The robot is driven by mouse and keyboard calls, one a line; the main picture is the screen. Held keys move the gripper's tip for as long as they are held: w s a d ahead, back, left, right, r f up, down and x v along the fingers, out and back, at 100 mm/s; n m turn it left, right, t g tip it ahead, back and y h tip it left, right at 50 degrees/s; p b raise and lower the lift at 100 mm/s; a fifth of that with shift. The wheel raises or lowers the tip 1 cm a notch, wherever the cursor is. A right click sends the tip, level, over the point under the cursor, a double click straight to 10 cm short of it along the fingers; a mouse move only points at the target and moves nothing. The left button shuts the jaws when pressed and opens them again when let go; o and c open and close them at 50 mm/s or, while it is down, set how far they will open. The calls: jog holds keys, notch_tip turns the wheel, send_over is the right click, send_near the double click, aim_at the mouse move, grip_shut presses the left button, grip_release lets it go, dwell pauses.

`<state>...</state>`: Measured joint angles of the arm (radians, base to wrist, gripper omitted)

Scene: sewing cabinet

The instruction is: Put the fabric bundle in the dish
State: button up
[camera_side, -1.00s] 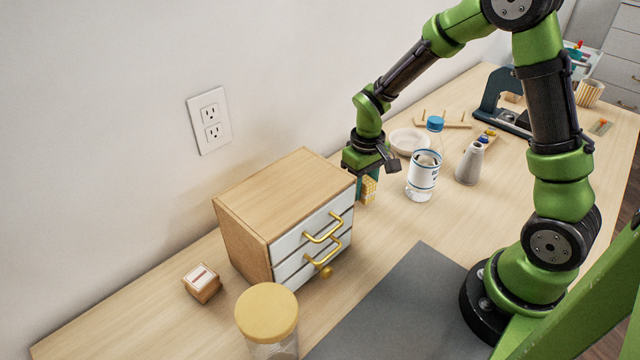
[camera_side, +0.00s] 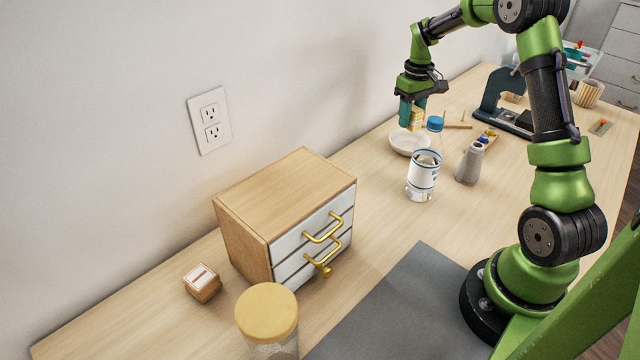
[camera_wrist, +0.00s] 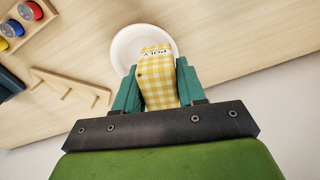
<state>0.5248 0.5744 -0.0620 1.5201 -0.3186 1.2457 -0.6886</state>
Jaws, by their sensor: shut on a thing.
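The fabric bundle (camera_wrist: 157,80) is yellow-and-white checked with a printed label. My gripper (camera_wrist: 153,78) is shut on it, with one teal finger on each side. In the side view the bundle (camera_side: 416,118) is held in the air, and my gripper (camera_side: 412,112) points down. The dish (camera_side: 404,145) is a shallow white bowl on the table, below the bundle and partly behind the bottle. In the wrist view the dish (camera_wrist: 122,47) shows behind the bundle, which hides part of it. The bundle is apart from the table; its exact height over the dish is hard to tell.
A clear bottle with a blue cap (camera_side: 423,175) and a grey vase (camera_side: 469,163) stand in front of the dish. A wooden peg rack (camera_wrist: 70,92) and a spool tray (camera_wrist: 25,22) lie near it. The drawer cabinet (camera_side: 285,205) stands to the left.

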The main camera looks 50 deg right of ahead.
aim_at(408, 147)
jog(key=w+d+r+n, duration=0.1)
jog(key=d+r+n, duration=0.1)
jog(key=d, duration=0.2)
jog(key=shift+n, duration=0.4)
jog(key=f, duration=1)
jog(key=shift+a+f, duration=0.15)
jog(key=shift+a, duration=0.15)
jog(key=shift+f, duration=0.1)
jog(key=o, duration=1)
